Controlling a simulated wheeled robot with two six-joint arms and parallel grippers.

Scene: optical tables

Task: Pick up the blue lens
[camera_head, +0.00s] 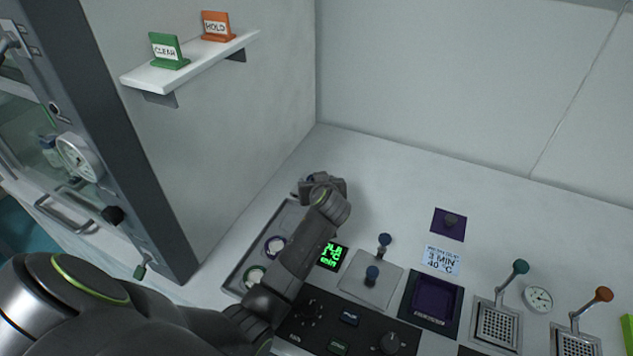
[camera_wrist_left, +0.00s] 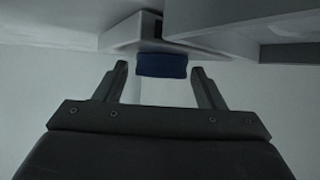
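A dark blue block-like piece (camera_wrist_left: 162,65), apparently the blue lens, shows in the left wrist view. It is against a pale edge, just ahead of and between my left fingertips. My left gripper (camera_wrist_left: 160,72) is open, with a gap on each side of the blue piece. In the head view my left arm reaches over the grey tray, and the left gripper (camera_head: 322,186) is at the tray's far end. The arm and gripper hide that end, so I cannot make out the blue lens there. My right gripper is not in view.
The grey tray (camera_head: 238,279) holds two ring-shaped pieces (camera_head: 275,246) (camera_head: 255,275) nearer me. A wall with a shelf (camera_head: 190,64) stands to the left. A plate with blue-knobbed levers (camera_head: 371,285), a dark purple tray (camera_head: 434,302) and a control panel are to the right.

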